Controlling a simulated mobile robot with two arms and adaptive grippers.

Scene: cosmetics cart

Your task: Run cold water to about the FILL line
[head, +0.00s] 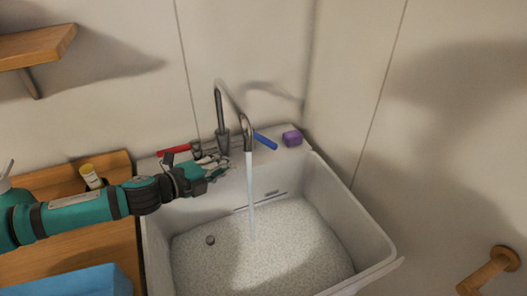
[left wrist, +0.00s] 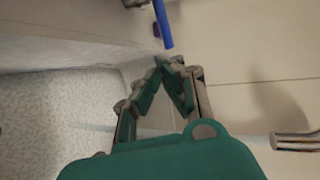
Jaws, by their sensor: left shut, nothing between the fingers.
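Water (head: 250,195) runs from the curved metal spout (head: 246,127) into the white sink (head: 382,240). A dark mark (head: 272,192) and a thin line (head: 240,210) show on the sink's back inner wall; I cannot read the mark. The floor looks speckled, and I cannot tell the water level. The blue tap handle (head: 265,140) is right of the spout, the red handle (head: 174,149) left. My left gripper (head: 222,167) is shut and empty, left of the stream. In the left wrist view its fingertips (left wrist: 172,62) meet just below the blue handle (left wrist: 163,22), apparently apart from it.
A purple block (head: 292,137) sits on the sink's back ledge. A wooden counter (head: 105,242) at left bears a small yellowish bottle (head: 92,176) and a blue item (head: 75,281). A wooden shelf (head: 35,46) is at upper left, a wooden peg (head: 488,270) at lower right.

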